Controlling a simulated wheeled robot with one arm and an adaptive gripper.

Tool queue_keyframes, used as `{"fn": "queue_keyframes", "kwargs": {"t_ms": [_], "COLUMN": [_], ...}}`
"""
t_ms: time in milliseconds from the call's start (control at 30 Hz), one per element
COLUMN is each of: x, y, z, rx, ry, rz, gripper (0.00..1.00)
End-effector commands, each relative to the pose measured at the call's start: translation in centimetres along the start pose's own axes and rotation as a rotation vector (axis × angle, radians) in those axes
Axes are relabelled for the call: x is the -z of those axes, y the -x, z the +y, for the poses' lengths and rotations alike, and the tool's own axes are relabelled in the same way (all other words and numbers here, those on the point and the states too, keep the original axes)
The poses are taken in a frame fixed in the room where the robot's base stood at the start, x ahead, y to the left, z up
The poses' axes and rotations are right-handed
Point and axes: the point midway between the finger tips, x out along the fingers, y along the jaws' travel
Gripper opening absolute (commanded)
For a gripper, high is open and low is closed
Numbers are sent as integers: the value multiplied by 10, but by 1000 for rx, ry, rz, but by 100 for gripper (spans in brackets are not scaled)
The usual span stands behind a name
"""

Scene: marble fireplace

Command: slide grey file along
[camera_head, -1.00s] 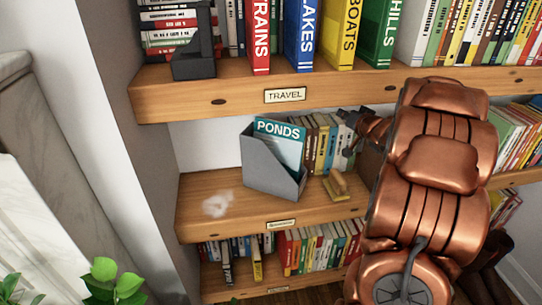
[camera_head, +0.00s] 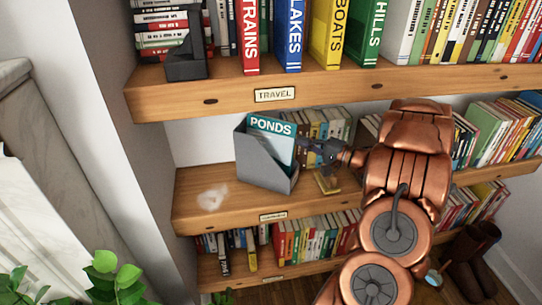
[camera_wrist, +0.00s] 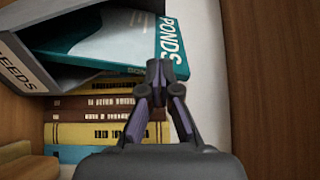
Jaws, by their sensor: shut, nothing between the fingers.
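The grey file (camera_head: 262,170) stands upright on the middle shelf and holds a teal book titled PONDS (camera_head: 272,139). In the wrist view the file (camera_wrist: 28,62) is at the upper left, turned on its side, with the PONDS book (camera_wrist: 130,42) sticking out of it. My gripper (camera_head: 312,147) is just right of the file, near its upper right side. In the wrist view my gripper (camera_wrist: 167,72) is shut with nothing in it, its fingertips over or close to the PONDS book's edge. I cannot tell whether they touch.
Several books (camera_head: 330,124) stand behind my gripper. A whitish smudge (camera_head: 212,198) marks the middle shelf (camera_head: 192,182) left of the file, where the board is otherwise clear. The TRAVEL shelf (camera_head: 220,98) runs above.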

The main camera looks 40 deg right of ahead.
Motion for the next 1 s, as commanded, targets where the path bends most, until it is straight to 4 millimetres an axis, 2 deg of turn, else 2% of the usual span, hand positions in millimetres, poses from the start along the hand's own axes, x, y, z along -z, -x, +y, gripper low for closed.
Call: {"fn": "queue_keyframes", "kwargs": {"t_ms": [33,200,567,1000], "x": [-9,-42,-44,-52], "y": [0,-1,-11,-66], "z": [18,55,50,51], "rx": [-6,-10,-10,-8], "ry": [-4,-12,-7,-8], "rz": [-30,-139,-141,-142], "gripper": [0,0,0,0]}}
